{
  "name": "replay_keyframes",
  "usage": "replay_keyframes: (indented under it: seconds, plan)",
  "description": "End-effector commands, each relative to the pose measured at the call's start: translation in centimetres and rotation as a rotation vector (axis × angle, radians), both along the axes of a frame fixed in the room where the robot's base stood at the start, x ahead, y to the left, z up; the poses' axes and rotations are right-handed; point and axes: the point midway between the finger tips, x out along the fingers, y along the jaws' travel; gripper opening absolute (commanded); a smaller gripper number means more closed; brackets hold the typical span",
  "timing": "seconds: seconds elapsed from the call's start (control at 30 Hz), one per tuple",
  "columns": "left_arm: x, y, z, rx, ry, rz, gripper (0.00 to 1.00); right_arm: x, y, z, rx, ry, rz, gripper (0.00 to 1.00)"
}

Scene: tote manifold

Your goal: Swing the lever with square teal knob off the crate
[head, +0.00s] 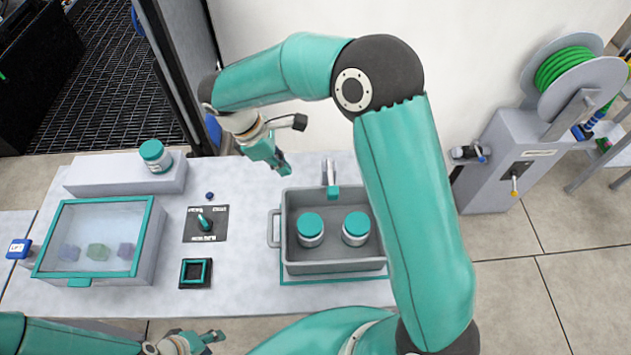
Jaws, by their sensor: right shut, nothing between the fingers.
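The lever (325,172) is a light metal bar with a square teal knob (332,191) at its near end. It reaches over the back rim of the grey crate (335,268), with the knob above the crate's back part. Two jars with teal lids, a left jar (310,238) and a right jar (356,238), stand in the crate. My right gripper (284,170) is shut and empty, left of the lever and behind the crate's back left corner, apart from the knob. My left gripper (217,337) is low at the table's front edge, far from the lever; its finger gap is unclear.
A clear-lidded box (152,238) stands at the left, with a jar (155,155) on a ledge behind it. A black switch panel (218,228) and a square-framed block (183,284) lie between box and crate. My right arm crosses the crate's right side.

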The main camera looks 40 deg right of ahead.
Motion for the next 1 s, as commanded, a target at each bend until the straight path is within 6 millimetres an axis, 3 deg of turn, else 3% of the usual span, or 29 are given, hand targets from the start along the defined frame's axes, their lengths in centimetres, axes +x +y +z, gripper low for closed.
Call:
replay_keyframes:
  seconds: [0.27, 0.77, 1.0]
  plan:
    - [0.1, 0.0, -1.7, 0.0, -0.001, 0.0, 0.4, -0.4, -0.6, -2.1, -0.001, 0.003, -0.003, 0.0]
    - [0.1, 0.0, -9.1, 0.0, -0.001, 0.0, 0.4, -2.1, -3.3, -10.3, 0.0, 0.001, -0.003, 0.0]
    - [0.1, 0.0, -9.2, 0.0, -0.002, 0.001, 0.4, -3.7, -6.1, -9.4, 0.001, 0.0, -0.002, 0.0]
